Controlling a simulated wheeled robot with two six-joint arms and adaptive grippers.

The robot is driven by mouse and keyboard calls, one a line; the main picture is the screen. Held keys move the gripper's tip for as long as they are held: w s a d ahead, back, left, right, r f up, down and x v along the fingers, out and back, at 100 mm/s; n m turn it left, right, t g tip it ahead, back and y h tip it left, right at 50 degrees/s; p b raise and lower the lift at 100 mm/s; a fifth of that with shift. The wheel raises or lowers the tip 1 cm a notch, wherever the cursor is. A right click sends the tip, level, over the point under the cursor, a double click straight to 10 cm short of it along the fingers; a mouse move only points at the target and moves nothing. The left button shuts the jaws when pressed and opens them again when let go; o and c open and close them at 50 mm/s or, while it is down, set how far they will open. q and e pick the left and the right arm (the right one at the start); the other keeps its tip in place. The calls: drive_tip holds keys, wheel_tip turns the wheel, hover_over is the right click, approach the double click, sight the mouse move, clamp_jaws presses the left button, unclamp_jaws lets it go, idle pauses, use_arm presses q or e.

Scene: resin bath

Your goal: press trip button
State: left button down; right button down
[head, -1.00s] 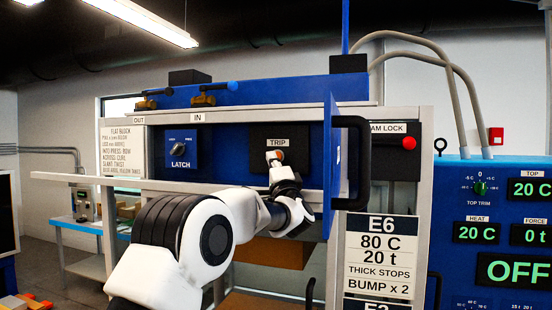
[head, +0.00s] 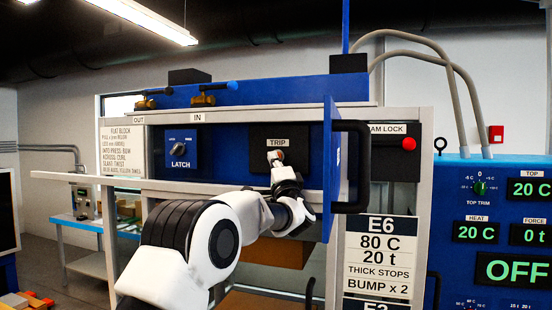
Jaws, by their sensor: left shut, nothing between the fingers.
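A small orange-red spot, likely the trip button (head: 281,155), shows just at my left gripper's tip. My left gripper (head: 275,158) is shut and empty, its fingers pointing at the panel just below the label. The fingertips cover most of the button, and I cannot tell whether they touch it. My right gripper is not in view.
An open blue door (head: 331,165) with a black handle (head: 352,165) stands just right of my left gripper. The LATCH knob (head: 180,149) is to the left. A red RAM LOCK button (head: 408,144) is further right. A pale shelf (head: 90,179) juts out at left.

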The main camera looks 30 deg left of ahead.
use_arm(q)
drive_tip(key=shift+w+a, duration=0.1)
drive_tip(key=shift+w, duration=0.25)
idle(0.3)
drive_tip(key=shift+s+d+b, duration=0.25)
drive_tip(key=shift+s+b, duration=0.55)
drive_tip(key=shift+s, duration=0.1)
drive_tip(key=s+b, duration=0.2)
drive_tip(key=s+d+b, duration=0.1)
drive_tip(key=s, duration=0.1)
drive_tip(key=shift+s+b, duration=0.4)
